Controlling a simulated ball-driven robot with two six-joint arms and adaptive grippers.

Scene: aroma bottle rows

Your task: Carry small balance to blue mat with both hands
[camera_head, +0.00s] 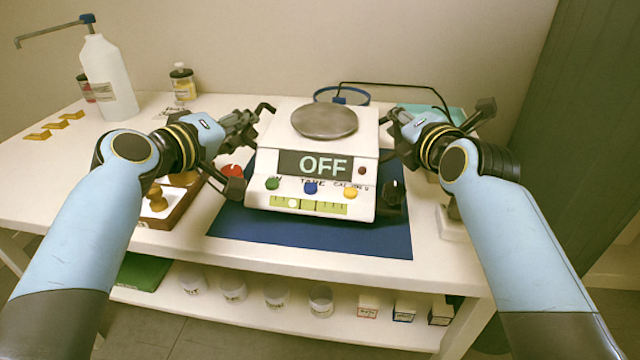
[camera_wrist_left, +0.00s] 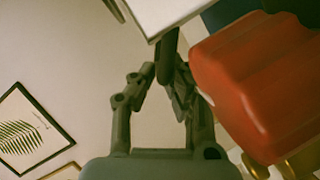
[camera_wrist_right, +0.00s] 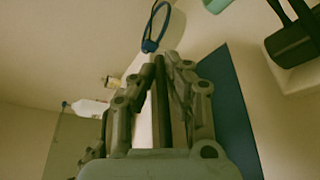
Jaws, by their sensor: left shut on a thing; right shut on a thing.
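The small balance (camera_head: 325,160), a white box with a round metal pan and a display reading OFF, is over the blue mat (camera_head: 300,244). The mat shows in front and at both sides of it. My left gripper (camera_head: 260,122) is shut on the balance's left side, and my right gripper (camera_head: 387,124) is shut on its right side. The left wrist view shows the white edge of the balance (camera_wrist_left: 165,12) at the fingertips. The blue mat also shows in the right wrist view (camera_wrist_right: 230,110). I cannot tell whether the balance's underside touches the mat.
A white bottle (camera_head: 108,78) and a small jar (camera_head: 182,84) stand behind.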

